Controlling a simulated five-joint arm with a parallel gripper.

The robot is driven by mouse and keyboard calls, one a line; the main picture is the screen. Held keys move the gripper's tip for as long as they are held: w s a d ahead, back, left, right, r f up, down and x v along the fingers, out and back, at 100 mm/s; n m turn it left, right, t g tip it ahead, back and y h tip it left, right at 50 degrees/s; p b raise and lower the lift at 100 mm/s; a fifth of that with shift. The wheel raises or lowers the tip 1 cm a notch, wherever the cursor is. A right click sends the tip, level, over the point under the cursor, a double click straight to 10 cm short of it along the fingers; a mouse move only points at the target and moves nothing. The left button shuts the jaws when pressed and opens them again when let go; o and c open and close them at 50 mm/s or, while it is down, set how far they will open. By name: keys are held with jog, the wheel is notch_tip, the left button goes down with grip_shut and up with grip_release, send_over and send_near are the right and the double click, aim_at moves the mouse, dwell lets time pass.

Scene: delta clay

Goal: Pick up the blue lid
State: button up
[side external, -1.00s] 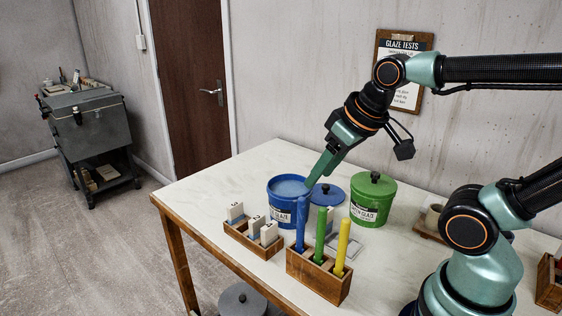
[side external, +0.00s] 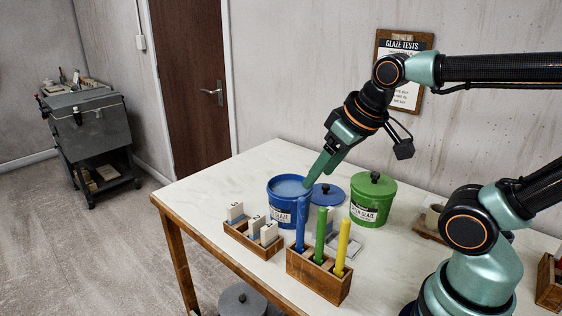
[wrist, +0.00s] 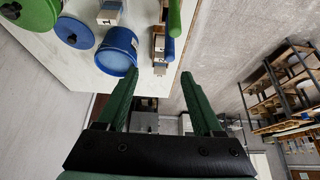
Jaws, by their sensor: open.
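The blue lid (side external: 329,192), a round disc with a dark knob, lies on the table between the blue jar (side external: 290,203) and the green jar (side external: 373,200). It also shows in the wrist view (wrist: 75,32), at the upper left. The blue jar stands open, with pale blue glaze inside. My gripper (side external: 312,181) points down above the table, near the blue jar's right rim and the lid, and looks empty. In the wrist view its two green fingers (wrist: 161,78) are spread apart with nothing between them.
A wooden rack (side external: 318,278) with blue, green and yellow sticks stands in front of the jars. A wooden holder (side external: 252,239) with pale numbered tiles is at its left. The green jar has its lid on. The table's back left (side external: 240,172) is clear.

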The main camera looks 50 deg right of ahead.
jog(key=w+d+r+m+g, duration=0.2)
jog(key=w+d+m, duration=0.2)
jog(key=w+d, duration=0.25)
jog(key=m+g, duration=0.4)
jog(key=m, duration=0.7)
send_over(326, 186)
jog(key=f, duration=1.9)
jog(key=shift+w+a+f, duration=0.1)
jog(key=shift+w+a, duration=0.1)
jog(key=shift+w, duration=0.2)
jog(key=shift+s+d+f, duration=0.15)
jog(key=shift+f, duration=1.2)
jog(key=shift+s+d+f, duration=0.15)
jog(key=shift+f, duration=1.2)
grip_shut()
